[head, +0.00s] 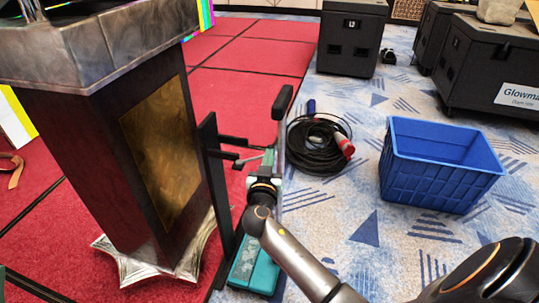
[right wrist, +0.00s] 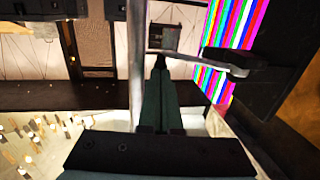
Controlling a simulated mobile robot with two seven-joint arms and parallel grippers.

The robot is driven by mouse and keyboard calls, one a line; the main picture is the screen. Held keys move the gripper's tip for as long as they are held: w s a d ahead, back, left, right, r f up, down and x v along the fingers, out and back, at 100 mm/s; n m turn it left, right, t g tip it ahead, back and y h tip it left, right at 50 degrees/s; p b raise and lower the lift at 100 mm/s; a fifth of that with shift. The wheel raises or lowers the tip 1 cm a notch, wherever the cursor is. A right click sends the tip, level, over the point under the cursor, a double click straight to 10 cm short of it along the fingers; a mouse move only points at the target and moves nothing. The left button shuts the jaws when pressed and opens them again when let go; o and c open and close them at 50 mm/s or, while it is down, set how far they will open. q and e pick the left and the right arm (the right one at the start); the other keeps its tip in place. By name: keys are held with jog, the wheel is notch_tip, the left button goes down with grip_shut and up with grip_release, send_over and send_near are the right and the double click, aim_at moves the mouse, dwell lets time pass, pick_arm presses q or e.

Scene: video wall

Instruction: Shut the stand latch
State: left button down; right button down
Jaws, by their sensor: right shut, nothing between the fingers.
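The stand (head: 211,185) is a dark upright frame with black horizontal bars, right of the lectern in the head view. A thin grey lever, apparently the latch (head: 249,158), sticks out from it. In the right wrist view the latch (right wrist: 205,63) runs roughly sideways from a dark mount at the right. My right gripper (head: 268,158) is beside the latch, with its fingers pointing away. Its closed teal fingers (right wrist: 160,68) end close to the latch; I cannot tell whether they touch. Nothing is held.
A lectern (head: 95,140) stands close on the left. A coiled black cable (head: 312,147) and blue crate (head: 435,170) lie to the right. Black cases (head: 350,38) stand behind. A teal block (head: 254,268) sits below my right wrist. Patterned carpet is clear between the crate and my arm.

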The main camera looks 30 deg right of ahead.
jog(key=shift+w+d+n+t+y, duration=0.15)
jog(key=shift+n+t+y, duration=0.15)
jog(key=shift+y, duration=0.1)
jog(key=w+n+t+y, duration=0.1)
jog(key=y, duration=0.1)
jog(key=w+d+n+t+y, duration=0.1)
jog(key=y, duration=0.1)
jog(key=w+n+t+y, duration=0.1)
jog(key=n, duration=0.1)
jog(key=shift+d+r+y+p, duration=0.1)
jog(key=shift+d+y+p, duration=0.1)
jog(key=shift+y+p, duration=0.15)
jog(key=w+b, duration=0.1)
jog(key=w, duration=0.3)
jog(key=shift+a, duration=0.1)
dwell(0.6)
